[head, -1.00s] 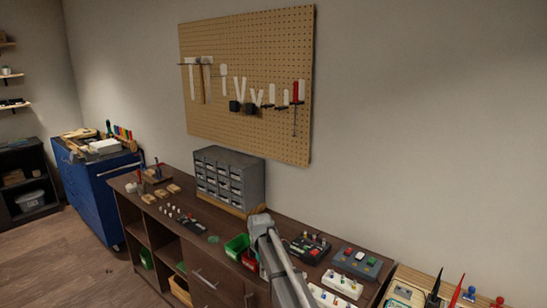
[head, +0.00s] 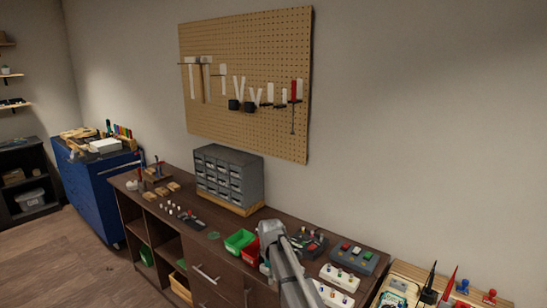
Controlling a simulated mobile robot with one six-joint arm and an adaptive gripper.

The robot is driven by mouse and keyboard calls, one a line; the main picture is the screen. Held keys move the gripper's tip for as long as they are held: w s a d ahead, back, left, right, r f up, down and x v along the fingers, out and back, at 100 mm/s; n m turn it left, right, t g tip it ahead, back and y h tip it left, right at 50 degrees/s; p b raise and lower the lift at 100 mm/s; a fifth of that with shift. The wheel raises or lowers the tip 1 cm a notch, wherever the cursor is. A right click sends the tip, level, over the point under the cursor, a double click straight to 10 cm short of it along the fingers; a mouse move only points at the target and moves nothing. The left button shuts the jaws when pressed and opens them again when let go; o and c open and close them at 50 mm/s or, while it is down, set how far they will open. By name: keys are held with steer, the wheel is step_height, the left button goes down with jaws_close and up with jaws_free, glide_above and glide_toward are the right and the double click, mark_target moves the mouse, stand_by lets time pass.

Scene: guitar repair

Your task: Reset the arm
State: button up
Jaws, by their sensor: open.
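Part of my arm, grey links with a rounded joint on top, rises from the bottom edge in front of the brown workbench (head: 222,264). No fingers show, so my gripper is not in view. The arm covers part of the bench top and front. Its joint appears just right of a green bin (head: 239,241) and a red bin (head: 252,249). I cannot tell whether it touches anything.
A grey drawer cabinet (head: 228,175) stands at the bench's back. Pedals (head: 354,258) and small parts lie on the bench. A pegboard (head: 250,60) with tools hangs above. A blue cabinet (head: 93,197) stands left. Floor (head: 70,260) shows free at lower left.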

steer(key=s+d+m, duration=1.7)
steer(key=s+d, duration=0.1)
steer(key=s, duration=0.4)
steer(key=shift+s+m, duration=0.4)
stand_by(1.4)
steer(key=shift+c, duration=0.5)
